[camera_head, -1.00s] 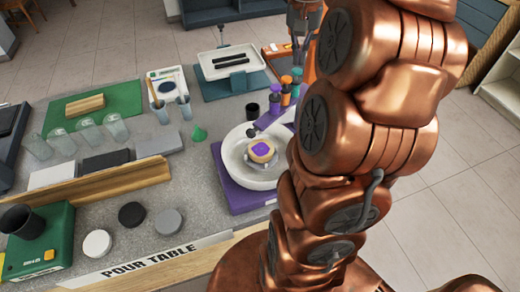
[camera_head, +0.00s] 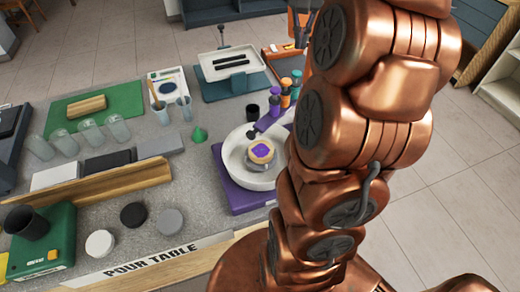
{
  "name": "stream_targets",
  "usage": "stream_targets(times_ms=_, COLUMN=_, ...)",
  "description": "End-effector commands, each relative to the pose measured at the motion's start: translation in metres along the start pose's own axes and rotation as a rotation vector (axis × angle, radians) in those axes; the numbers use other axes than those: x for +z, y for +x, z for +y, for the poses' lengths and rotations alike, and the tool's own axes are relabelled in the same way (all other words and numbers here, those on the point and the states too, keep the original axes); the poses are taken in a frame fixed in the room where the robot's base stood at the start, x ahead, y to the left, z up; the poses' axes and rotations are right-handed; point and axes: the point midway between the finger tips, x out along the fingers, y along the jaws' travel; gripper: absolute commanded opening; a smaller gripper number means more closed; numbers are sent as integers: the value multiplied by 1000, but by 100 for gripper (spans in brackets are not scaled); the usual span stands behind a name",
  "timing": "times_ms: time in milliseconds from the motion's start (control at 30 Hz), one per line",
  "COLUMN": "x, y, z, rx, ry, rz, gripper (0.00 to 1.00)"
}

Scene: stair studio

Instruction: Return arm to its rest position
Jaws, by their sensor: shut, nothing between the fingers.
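My copper arm (camera_head: 345,130) rises folded along the right of the view, beside the pour table (camera_head: 200,205). A white round basin (camera_head: 235,165) on a purple base (camera_head: 240,198) stands just left of the arm. A round pale piece with a purple top (camera_head: 262,151) sits in the basin.
Purple and orange bottles (camera_head: 286,92) stand close behind the arm. A green machine with a dark cup (camera_head: 45,245), several discs (camera_head: 133,214), clear cups (camera_head: 90,131) and a wooden rail (camera_head: 110,187) occupy the table's left. Open floor (camera_head: 445,210) lies right of the arm.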

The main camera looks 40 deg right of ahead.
Motion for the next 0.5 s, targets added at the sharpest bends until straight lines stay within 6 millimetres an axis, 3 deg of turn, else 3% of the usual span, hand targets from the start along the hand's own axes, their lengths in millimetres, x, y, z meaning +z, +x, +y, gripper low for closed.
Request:
stream_targets(times_ms=133, x=0, y=-10, z=0, rx=0, ry=0, rz=1, gripper=0)
stream_targets(times_ms=500, x=0, y=-10, z=0, rx=-1, ry=0, rz=0, gripper=0)
